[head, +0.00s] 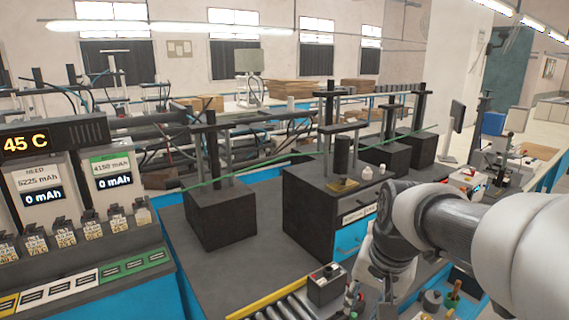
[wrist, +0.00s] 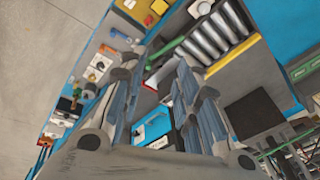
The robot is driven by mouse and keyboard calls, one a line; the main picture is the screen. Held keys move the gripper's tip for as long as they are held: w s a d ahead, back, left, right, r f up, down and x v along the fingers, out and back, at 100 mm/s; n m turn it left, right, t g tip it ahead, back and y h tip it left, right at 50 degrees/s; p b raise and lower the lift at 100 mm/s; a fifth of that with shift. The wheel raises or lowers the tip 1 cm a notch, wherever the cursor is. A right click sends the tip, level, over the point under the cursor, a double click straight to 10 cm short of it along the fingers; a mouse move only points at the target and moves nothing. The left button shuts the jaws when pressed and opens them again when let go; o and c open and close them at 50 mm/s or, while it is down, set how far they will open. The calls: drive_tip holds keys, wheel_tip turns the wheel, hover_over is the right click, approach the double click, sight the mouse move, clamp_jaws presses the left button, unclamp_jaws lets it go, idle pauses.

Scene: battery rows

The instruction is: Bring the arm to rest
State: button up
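My gripper (wrist: 157,78) shows in the wrist view with its two fingers apart and a gap between them. I see nothing held in the gap; the bench and floor show through it, well beyond the fingertips. In the head view my arm reaches in from the right edge and bends down near the lower middle. The gripper itself cannot be made out there.
A charging station with a 45 C display (head: 54,140) and several small batteries (head: 92,226) stands at the left. Black block fixtures (head: 220,218) stand on the grey bench. A roller conveyor (head: 290,306) with a yellow rail lies at the front. Cluttered benches stand behind.

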drive_tip(key=s+a+f+n+t, duration=0.1)
drive_tip(key=s+n, duration=0.4)
drive_tip(key=s, duration=1.4)
drive_tip(key=shift+f+n+t+b, duration=0.3)
drive_tip(key=shift+f+b, duration=0.05)
drive_tip(key=shift+b, duration=0.05)
drive_tip(key=shift+s+a, duration=0.1)
idle(0.4)
